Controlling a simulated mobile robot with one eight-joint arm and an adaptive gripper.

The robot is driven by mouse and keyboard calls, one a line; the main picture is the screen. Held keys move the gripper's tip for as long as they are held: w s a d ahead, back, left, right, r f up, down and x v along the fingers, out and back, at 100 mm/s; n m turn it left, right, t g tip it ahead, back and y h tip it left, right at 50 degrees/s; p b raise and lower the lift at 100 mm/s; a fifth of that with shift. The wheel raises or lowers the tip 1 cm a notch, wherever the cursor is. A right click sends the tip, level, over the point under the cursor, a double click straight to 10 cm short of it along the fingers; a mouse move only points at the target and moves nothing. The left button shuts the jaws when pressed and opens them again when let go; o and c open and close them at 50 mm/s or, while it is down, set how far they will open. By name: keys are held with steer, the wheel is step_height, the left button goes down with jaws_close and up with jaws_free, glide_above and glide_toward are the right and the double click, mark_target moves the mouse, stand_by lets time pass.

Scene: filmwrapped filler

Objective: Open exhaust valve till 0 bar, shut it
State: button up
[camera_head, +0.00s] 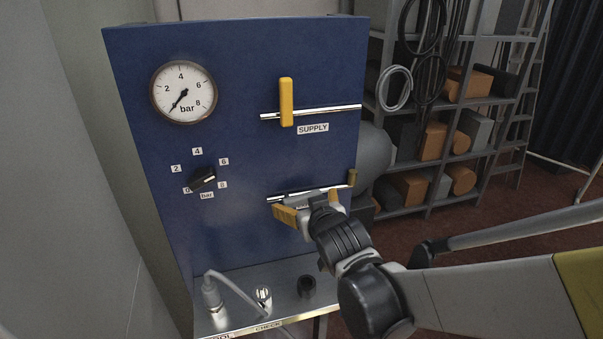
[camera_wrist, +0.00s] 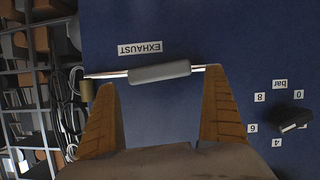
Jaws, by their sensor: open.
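The exhaust valve's grey handle (camera_wrist: 160,73) lies along its bright horizontal pipe (camera_wrist: 105,75), under the upside-down EXHAUST label (camera_wrist: 140,49) in the wrist view. My gripper (camera_wrist: 160,80) is open, with one yellow-orange finger near each end of the handle. I cannot tell whether either finger touches it. In the head view my gripper (camera_head: 310,204) covers part of the exhaust handle and pipe. The round pressure gauge (camera_head: 183,92) is at the panel's upper left. Its needle points down-left, below the 2, near the bottom of the scale.
The SUPPLY valve's yellow handle (camera_head: 286,101) stands upright across its pipe above my gripper. A black knob (camera_head: 203,178) sits left on the blue panel (camera_head: 240,150). A metal ledge (camera_head: 285,274) with fittings is below. Loaded shelves (camera_head: 440,180) stand behind at right.

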mark_target(303, 200)
steer(key=x, duration=0.4)
steer(key=shift+w+f+b, duration=0.15)
steer(key=shift+w+b, duration=0.2)
steer(key=shift+b, duration=0.05)
steer(key=c, duration=1.2)
